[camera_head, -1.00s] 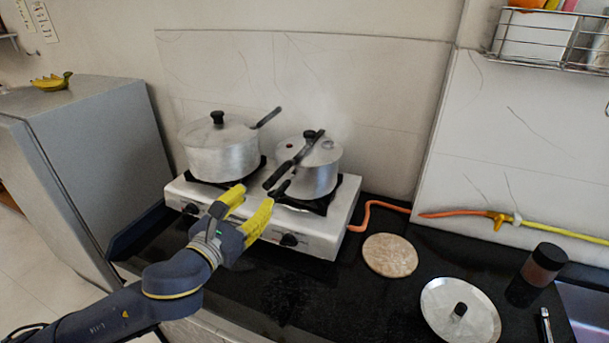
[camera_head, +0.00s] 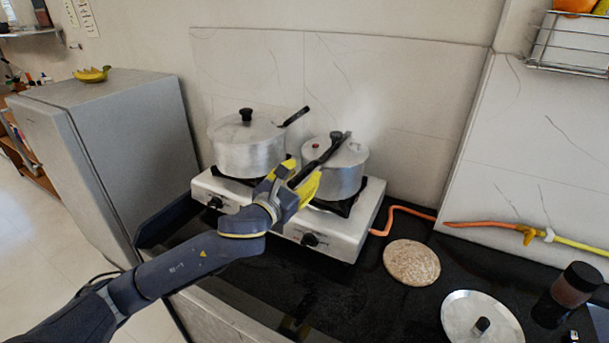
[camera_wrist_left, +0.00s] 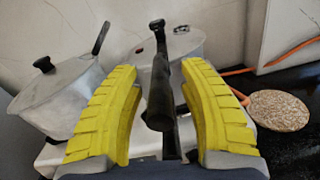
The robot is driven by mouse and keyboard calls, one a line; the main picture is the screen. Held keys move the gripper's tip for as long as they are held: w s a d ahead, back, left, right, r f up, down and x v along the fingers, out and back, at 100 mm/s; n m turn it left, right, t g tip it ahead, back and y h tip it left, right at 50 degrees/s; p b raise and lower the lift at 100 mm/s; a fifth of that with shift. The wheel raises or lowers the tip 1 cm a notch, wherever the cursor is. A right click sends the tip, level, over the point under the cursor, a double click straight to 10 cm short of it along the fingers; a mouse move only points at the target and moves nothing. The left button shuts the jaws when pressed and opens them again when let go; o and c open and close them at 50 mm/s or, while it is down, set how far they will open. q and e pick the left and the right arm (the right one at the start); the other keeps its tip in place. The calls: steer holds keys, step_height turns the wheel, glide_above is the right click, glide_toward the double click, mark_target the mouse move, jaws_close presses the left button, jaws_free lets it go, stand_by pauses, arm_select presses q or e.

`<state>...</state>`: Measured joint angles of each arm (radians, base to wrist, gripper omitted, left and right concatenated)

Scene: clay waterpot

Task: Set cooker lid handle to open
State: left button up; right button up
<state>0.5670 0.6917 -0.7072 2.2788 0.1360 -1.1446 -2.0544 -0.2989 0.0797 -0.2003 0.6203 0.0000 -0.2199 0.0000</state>
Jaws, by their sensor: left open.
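The pressure cooker (camera_head: 345,174) is a silver pot on the right burner, with a black lid handle (camera_head: 325,154) running across its lid and out toward the front left. In the left wrist view the black handle (camera_wrist_left: 160,85) points at the camera, between the two yellow fingers. My left gripper (camera_head: 299,178) is open, with a finger on each side of the handle. Gaps show between handle and fingers in the left wrist view, where the cooker (camera_wrist_left: 182,50) is partly hidden. My right gripper is not in view.
A lidded silver pot (camera_head: 246,146) with a dark handle stands on the left burner of the white stove (camera_head: 338,236). A round board (camera_head: 411,262), a loose lid (camera_head: 480,318) and a dark jar (camera_head: 577,285) are on the black counter to the right. Steam rises behind the cooker.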

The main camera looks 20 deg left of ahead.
arm_select(q)
steer(key=shift+c, duration=0.2)
jaws_close()
stand_by(0.4)
